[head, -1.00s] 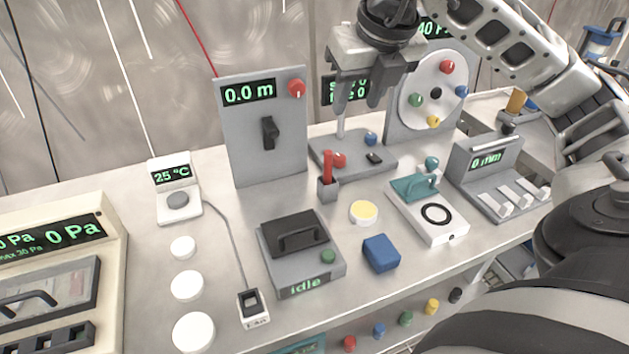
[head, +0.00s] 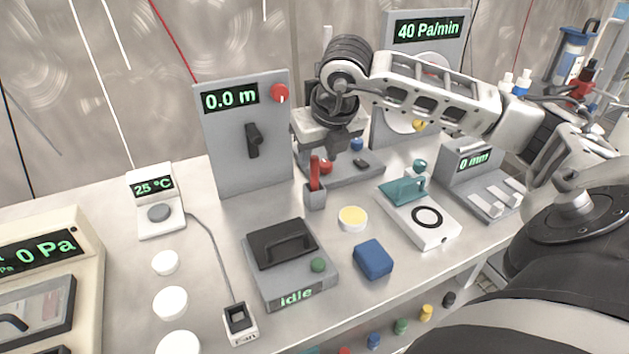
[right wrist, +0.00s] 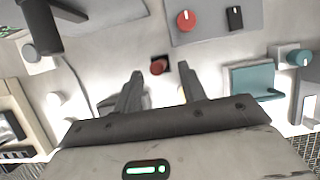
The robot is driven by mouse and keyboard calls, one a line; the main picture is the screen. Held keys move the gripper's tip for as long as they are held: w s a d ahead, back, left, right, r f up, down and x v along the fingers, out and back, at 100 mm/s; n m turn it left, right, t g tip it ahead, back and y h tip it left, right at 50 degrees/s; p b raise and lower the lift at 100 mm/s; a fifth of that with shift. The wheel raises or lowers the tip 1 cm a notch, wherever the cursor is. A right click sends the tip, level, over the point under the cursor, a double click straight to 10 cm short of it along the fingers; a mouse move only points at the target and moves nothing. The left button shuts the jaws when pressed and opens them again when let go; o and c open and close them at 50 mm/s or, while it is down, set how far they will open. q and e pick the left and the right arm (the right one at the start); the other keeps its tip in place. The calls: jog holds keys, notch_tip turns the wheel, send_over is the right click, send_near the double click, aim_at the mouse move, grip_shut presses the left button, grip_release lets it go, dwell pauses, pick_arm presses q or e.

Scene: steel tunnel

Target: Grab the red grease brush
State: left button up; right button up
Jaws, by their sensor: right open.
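The red grease brush (head: 315,172) stands upright in a small grey holder (head: 315,196) in the middle of the bench. In the right wrist view the brush (right wrist: 158,67) shows end-on as a small red shape, between and just beyond my fingertips. My right gripper (head: 320,148) is open and empty, pointing down just above and behind the brush in the head view, with its fingers partly hidden. Its two spread fingers (right wrist: 159,78) show clearly in the right wrist view, not closed on anything. My left gripper is in neither view.
Near the brush are a yellow-topped round tin (head: 353,218), a blue block (head: 373,259), a grey box with a black handle (head: 290,262) and a teal-handled device (head: 420,215). An upright 0.0 m panel (head: 243,140) stands behind left. A red knob (head: 326,167) is close behind the brush.

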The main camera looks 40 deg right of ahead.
aim_at(316, 158)
jog(key=x, duration=0.3)
jog(key=shift+w+a+f, duration=0.1)
jog(key=shift+w+a, duration=0.05)
jog(key=shift+w, duration=0.05)
jog(key=shift+c, duration=0.3)
grip_shut()
